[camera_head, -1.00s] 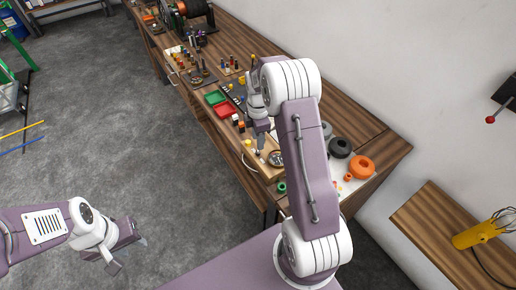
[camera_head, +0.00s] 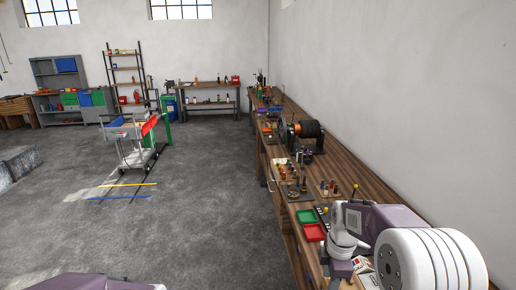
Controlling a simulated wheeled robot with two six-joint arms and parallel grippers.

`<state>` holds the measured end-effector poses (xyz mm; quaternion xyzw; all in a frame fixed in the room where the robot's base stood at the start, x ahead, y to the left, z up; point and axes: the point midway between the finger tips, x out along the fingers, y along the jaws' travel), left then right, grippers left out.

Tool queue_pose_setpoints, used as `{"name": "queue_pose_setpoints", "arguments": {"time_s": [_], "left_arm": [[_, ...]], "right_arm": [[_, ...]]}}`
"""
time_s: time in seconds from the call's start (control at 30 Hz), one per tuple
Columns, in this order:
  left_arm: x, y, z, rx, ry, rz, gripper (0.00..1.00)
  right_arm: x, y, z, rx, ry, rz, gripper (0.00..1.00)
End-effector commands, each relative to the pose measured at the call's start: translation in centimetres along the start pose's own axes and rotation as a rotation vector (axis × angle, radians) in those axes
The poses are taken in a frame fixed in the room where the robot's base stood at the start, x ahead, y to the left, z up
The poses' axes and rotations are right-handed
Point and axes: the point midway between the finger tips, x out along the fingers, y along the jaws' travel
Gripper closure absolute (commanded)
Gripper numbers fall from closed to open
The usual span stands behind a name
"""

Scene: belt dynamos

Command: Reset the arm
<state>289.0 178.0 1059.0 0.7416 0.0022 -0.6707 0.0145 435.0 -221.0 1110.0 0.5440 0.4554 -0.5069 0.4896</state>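My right arm (camera_head: 430,262) is at the lower right, bent over the near end of the long wooden workbench. Its wrist (camera_head: 345,235) hangs above the bench, just right of the red tray. The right gripper's fingers are cut off or hidden at the bottom edge, so its state does not show. Only a purple link of my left arm (camera_head: 95,283) shows at the bottom left edge. The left gripper is out of the picture.
The workbench (camera_head: 362,178) runs along the right wall with a green tray (camera_head: 307,216), a red tray (camera_head: 314,232), small parts and a dark coil machine (camera_head: 309,131). A trolley (camera_head: 135,150) stands left on open grey floor (camera_head: 205,215). Shelves line the back.

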Motion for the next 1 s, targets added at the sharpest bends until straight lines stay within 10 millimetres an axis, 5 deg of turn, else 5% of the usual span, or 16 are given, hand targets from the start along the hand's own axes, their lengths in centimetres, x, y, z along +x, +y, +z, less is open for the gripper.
{"name": "queue_pose_setpoints", "arguments": {"time_s": [0.2, 0.37, 0.6, 1.0], "left_arm": [[1.2, 0.0, 0.1, 0.000, 0.000, 0.000, 0.64], [1.0, 0.0, 0.1, 0.000, 0.000, 0.000, 0.64], [1.0, 0.0, 0.1, 0.000, 0.000, 0.000, 0.64], [1.0, 0.0, 0.1, 0.000, 0.000, 0.000, 0.64]], "right_arm": [[2.3, -10.9, -3.0, 0.567, 0.019, 0.000, 0.61], [4.8, -16.1, -2.5, 1.125, 0.007, -0.022, 0.61], [5.1, -15.4, -2.6, 1.483, 0.040, 0.008, 0.61], [5.1, -15.4, -2.6, 1.490, 0.038, 0.006, 0.61]]}}
